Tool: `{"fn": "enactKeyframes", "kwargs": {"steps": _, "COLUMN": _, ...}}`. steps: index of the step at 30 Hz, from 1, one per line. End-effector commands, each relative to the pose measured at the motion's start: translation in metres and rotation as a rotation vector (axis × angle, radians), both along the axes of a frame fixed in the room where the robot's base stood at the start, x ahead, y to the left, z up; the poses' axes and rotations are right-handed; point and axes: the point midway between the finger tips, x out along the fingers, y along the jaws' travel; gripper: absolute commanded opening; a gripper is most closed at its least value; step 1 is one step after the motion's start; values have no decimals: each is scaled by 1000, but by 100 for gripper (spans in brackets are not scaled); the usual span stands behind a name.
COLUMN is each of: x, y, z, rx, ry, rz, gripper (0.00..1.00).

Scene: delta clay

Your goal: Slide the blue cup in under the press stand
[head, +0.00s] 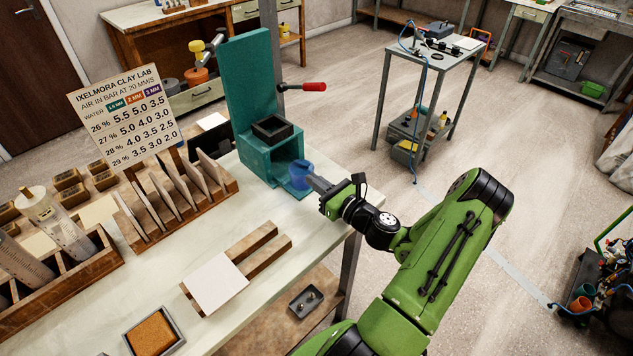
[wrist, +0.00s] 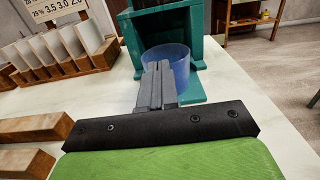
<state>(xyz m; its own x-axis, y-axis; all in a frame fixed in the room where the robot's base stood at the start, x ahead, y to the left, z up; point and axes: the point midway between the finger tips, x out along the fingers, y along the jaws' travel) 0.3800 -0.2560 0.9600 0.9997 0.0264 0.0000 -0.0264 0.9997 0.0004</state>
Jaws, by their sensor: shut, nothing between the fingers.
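The blue cup (head: 300,174) stands upright at the front opening of the teal press stand (head: 253,110), at the right end of the table. In the wrist view the cup (wrist: 168,66) sits at the mouth of the stand (wrist: 197,45), between its side walls, on or beside its teal base plate. My gripper (head: 318,183) is shut, with its fingers just in front of the cup. In the wrist view the closed fingers (wrist: 157,78) overlap the cup's near side. I cannot tell whether they touch it. The cup's far side is partly hidden inside the stand.
A red-handled lever (head: 313,87) sticks out right of the stand. A rack of upright tiles (head: 178,195) and a sign board (head: 125,112) stand left. A white tile on wooden strips (head: 216,284) lies nearer. The tabletop (head: 200,240) between is clear.

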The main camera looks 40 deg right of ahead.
Motion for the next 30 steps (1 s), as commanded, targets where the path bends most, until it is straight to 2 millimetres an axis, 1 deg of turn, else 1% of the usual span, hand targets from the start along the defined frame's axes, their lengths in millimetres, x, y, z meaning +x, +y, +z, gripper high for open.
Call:
{"fn": "enactKeyframes", "kwargs": {"steps": 2, "x": 5, "y": 0, "z": 1, "rx": -2, "ry": 0, "rz": 2, "gripper": 0}}
{"fn": "enactKeyframes", "kwargs": {"steps": 4, "x": 18, "y": 1, "z": 2, "rx": -3, "ry": 1, "rz": 6, "gripper": 0}}
{"fn": "enactKeyframes", "kwargs": {"steps": 12, "x": 87, "y": 4, "z": 3, "rx": -4, "ry": -2, "rz": 6, "gripper": 0}}
{"fn": "enactKeyframes", "kwargs": {"steps": 15, "x": 104, "y": 3, "z": 2, "rx": -2, "ry": 0, "rz": 3, "gripper": 0}}
{"fn": "enactKeyframes", "kwargs": {"steps": 19, "x": 113, "y": 3, "z": 1, "rx": 0, "ry": -1, "rz": 1, "gripper": 0}}
{"fn": "enactKeyframes", "kwargs": {"steps": 30, "x": 113, "y": 3, "z": 0, "rx": 0, "ry": 0, "rz": 0, "gripper": 0}}
